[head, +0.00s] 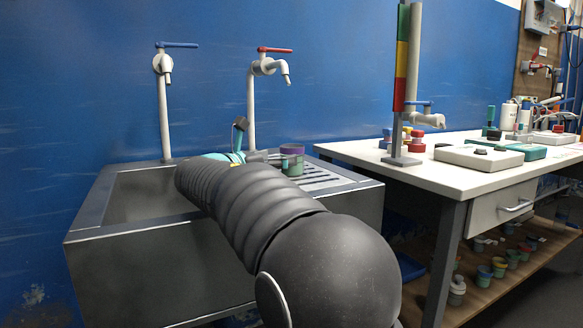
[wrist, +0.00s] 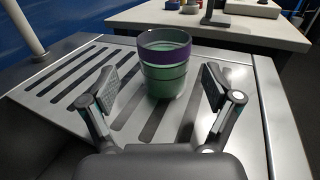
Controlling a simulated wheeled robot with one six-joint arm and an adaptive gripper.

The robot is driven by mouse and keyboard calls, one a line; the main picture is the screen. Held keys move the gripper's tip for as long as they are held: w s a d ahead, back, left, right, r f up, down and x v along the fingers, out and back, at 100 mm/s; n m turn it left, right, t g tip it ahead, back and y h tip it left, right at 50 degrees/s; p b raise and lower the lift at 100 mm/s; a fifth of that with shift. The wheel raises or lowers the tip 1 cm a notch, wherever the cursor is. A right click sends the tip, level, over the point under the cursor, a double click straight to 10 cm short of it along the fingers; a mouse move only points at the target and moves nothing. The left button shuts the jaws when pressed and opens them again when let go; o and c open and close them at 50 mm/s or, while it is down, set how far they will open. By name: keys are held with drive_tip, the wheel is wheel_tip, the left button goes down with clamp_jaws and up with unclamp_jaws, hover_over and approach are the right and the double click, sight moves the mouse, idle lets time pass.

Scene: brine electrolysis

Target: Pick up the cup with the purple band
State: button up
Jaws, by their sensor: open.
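The cup with the purple band (head: 292,161) stands upright on the slotted drainboard of the sink. It is green and translucent, with the purple band around its rim. In the wrist view the cup (wrist: 164,66) is ahead of my gripper (wrist: 158,92), roughly centred between the two fingers and a little beyond their tips. The fingers are spread wide and hold nothing. In the head view my arm hides most of my gripper and part of the sink.
The slotted drainboard (wrist: 60,80) is otherwise clear around the cup. The sink (head: 140,195) has a blue-handled tap (head: 163,64) and a red-handled tap (head: 268,66) behind it. A white table (head: 450,178) with apparatus and more cups stands to the right.

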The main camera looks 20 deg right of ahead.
sight(285, 154)
drive_tip(key=shift+s+x, duration=0.1)
drive_tip(key=shift+x, duration=1.25)
drive_tip(key=shift+s+x, duration=0.15)
drive_tip(key=shift+x, duration=1.15)
drive_tip(key=shift+d+r, duration=0.1)
drive_tip(key=shift+r, duration=0.15)
drive_tip(key=c, duration=1.5)
